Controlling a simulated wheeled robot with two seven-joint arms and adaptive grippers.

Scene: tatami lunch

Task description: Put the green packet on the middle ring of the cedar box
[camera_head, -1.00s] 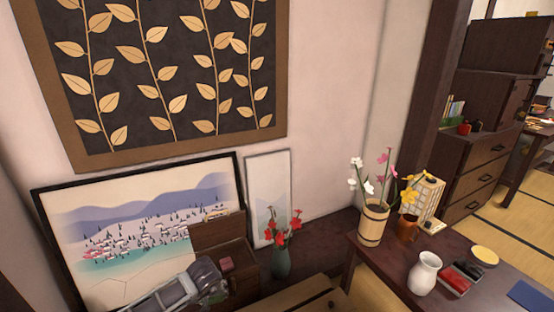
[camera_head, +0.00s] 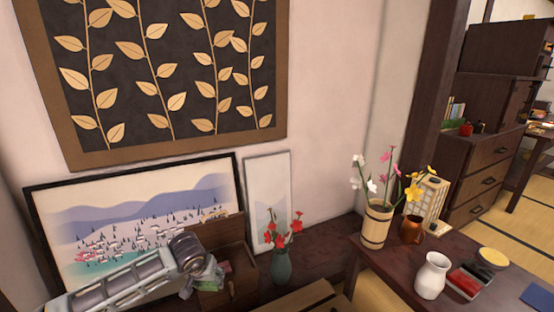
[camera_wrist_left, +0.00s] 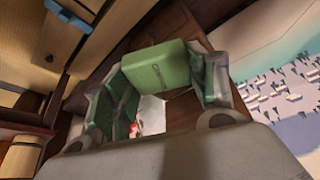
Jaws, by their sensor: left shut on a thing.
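My left gripper (camera_head: 207,284) is low in the head view, in front of a brown wooden box (camera_head: 238,262) with an upright back panel. In the left wrist view the gripper (camera_wrist_left: 160,85) is shut on the green packet (camera_wrist_left: 158,66), a soft-edged green block with small dark lettering held between the two fingertips. In the head view the packet is mostly hidden by the gripper. I cannot tell whether the brown box is the cedar box; no rings can be made out on it. My right gripper is not in view.
A framed landscape (camera_head: 120,215) leans behind the arm. A teal vase with red flowers (camera_head: 281,265) stands right of the brown box. The table at right holds a banded wooden bucket (camera_head: 374,226), a copper pot (camera_head: 411,230) and a white jug (camera_head: 432,276).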

